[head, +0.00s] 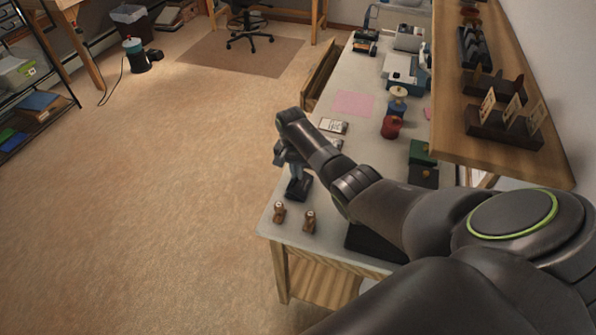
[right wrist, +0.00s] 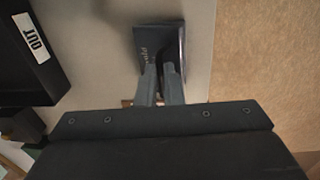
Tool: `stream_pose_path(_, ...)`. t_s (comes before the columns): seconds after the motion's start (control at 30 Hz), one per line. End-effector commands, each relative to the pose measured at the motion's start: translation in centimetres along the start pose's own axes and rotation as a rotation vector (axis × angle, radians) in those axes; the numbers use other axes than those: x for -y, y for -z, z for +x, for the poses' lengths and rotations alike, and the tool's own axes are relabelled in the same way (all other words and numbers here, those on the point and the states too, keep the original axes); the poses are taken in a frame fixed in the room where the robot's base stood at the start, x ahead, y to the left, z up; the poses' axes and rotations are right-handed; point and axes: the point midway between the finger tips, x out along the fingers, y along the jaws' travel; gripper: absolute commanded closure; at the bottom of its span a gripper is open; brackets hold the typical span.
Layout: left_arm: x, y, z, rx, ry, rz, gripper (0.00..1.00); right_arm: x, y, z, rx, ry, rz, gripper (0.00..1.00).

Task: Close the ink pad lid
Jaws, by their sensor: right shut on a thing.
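The ink pad (head: 299,189) is a small dark box on the pale tabletop near its left edge. It shows in the right wrist view (right wrist: 146,42) with faint lettering on its dark face and a lighter grey edge on its right. My right gripper (head: 284,162) reaches over it from the right, fingers pointing down. In the right wrist view its fingers (right wrist: 160,74) are close together at the ink pad, shut on what appears to be the lid. The fingers hide part of it, so the lid's exact angle is unclear. My left gripper is not in view.
Two brown-handled stamps (head: 279,211) (head: 310,221) stand near the front corner of the table (head: 262,222). A black tray (right wrist: 30,75) marked OUT lies to the side. Cards (head: 333,126) and a pink sheet (head: 352,103) lie farther back. A wooden shelf (head: 500,150) overhangs the right.

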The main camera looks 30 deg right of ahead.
Motion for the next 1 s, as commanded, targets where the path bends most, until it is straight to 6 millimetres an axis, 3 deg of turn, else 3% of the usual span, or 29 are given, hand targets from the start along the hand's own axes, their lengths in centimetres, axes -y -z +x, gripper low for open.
stream_pose_path(0.17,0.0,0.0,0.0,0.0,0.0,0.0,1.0,0.2,0.1,-0.2,-0.003,0.005,0.0,1.0)
stream_pose_path(0.2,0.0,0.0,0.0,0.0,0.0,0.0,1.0,0.2,0.1,-0.2,-0.003,0.006,0.0,0.9)
stream_pose_path(0.37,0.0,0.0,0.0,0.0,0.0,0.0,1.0,0.1,0.1,-0.2,-0.003,0.004,0.0,0.71)
stream_pose_path(0.73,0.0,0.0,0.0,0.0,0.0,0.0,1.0,0.1,0.1,-0.6,-0.002,0.002,0.0,0.71)
stream_pose_path(1.0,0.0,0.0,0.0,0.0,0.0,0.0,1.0,0.1,0.1,-4.9,-0.005,0.006,-0.001,0.71)
